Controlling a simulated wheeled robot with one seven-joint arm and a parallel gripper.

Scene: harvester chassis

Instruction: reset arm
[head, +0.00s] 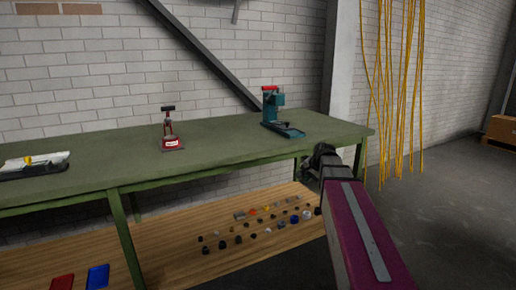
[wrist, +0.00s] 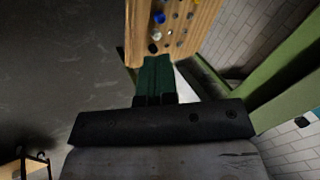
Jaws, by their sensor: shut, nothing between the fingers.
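My arm reaches up from the lower right of the head view, with a magenta link and a dark end. My gripper (wrist: 156,75) shows in the wrist view as two dark green fingers pressed together, with nothing between them. In the head view the fingers are hard to make out, as the dark wrist hides them. The gripper is near the right end of the green workbench (head: 215,155), apart from anything it could hold.
On the bench stand a teal press (head: 272,112), a red tool (head: 170,133) and a white-and-black item (head: 33,165). A wooden lower shelf (head: 180,265) holds several small parts, plus red (head: 62,282) and blue (head: 97,277) bins. Yellow cables (head: 397,90) hang at right; open floor (head: 450,200) lies below.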

